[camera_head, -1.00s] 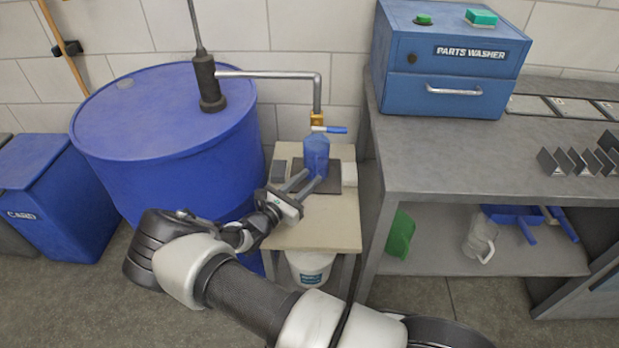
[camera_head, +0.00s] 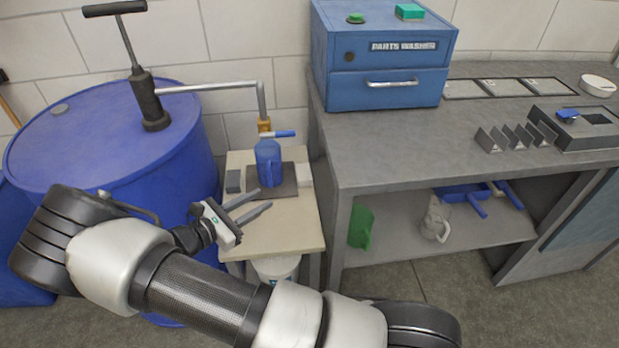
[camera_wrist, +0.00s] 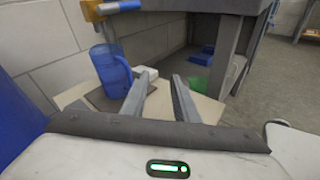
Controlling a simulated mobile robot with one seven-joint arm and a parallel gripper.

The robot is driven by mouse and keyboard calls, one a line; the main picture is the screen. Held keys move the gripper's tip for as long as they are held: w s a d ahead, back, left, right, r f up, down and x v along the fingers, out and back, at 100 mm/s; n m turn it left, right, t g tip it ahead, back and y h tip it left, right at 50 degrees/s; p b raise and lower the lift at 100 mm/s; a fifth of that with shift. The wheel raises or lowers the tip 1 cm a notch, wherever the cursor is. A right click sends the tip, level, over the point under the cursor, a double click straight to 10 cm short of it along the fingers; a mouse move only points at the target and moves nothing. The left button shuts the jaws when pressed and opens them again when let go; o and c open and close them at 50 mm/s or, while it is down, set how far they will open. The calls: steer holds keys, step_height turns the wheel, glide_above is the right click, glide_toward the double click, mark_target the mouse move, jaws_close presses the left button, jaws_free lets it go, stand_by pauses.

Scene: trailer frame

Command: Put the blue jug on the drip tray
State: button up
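The blue jug (camera_head: 268,163) stands upright on the dark drip tray (camera_head: 290,184), under the brass spout of the tap (camera_head: 265,126). The tray lies on a small beige stand. In the wrist view the jug (camera_wrist: 111,70) is to the left of my fingers, apart from them, with its handle toward them. The tray also shows there (camera_wrist: 101,100). My gripper (camera_head: 258,203) is open and empty, in front of the jug and to its lower left in the head view, above the stand.
A large blue drum (camera_head: 110,150) with a pump stands left of the stand. A grey workbench (camera_head: 400,140) with a blue parts washer (camera_head: 385,65) is to the right. A green jug (camera_head: 361,227) and a pale jug (camera_head: 436,220) are on its lower shelf. A white bucket (camera_head: 276,268) is below the stand.

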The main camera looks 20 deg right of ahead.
steer(key=s+d+r+m+g+y, duration=0.3)
steer(key=s+d+r+m+g, duration=0.15)
steer(key=r+m, duration=0.2)
steer(key=s+d+r+m+g+y, duration=0.3)
steer(key=s+r+m, duration=0.2)
steer(key=r, duration=0.3)
steer(key=s+r+m+t+y, duration=0.5)
steer(key=s+r+m, duration=0.5)
steer(key=s+r, duration=0.5)
steer(key=y, duration=0.2)
steer(key=shift+s+d+r+y, duration=0.25)
steer(key=shift+y, duration=0.05)
